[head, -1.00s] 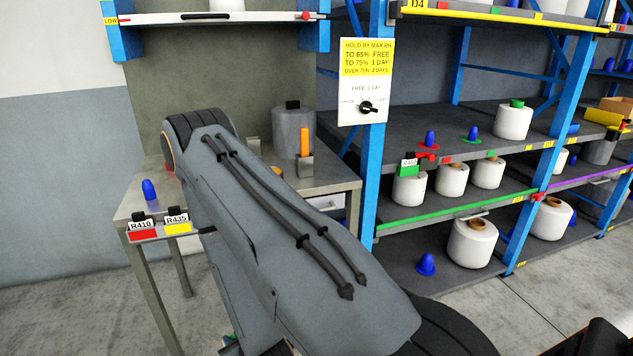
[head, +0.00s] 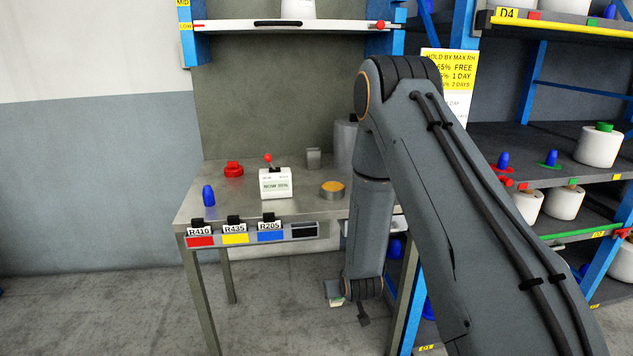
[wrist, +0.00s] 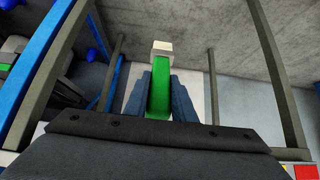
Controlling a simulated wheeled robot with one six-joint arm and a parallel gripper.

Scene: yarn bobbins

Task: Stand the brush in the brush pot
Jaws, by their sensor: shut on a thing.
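The brush has a green handle (wrist: 159,97) and a pale block-like head (wrist: 162,47). In the wrist view, my gripper (wrist: 160,82) is shut on the handle, with a dark blue finger on each side and the head beyond the fingertips. In the head view, the brush's pale head (head: 333,288) shows low beside the end of my arm, below the tabletop level and in front of the table. A small grey open pot (head: 313,158), which looks like the brush pot, stands towards the back of the table. My arm hides the table's right part.
The table (head: 240,188) also carries a blue cone (head: 208,196), a red knobbed object (head: 233,169), a white meter (head: 276,183), a round tin (head: 332,189) and a grey cylinder (head: 346,145). A label rail (head: 304,232) lines its front edge. Shelving (head: 545,150) stands right.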

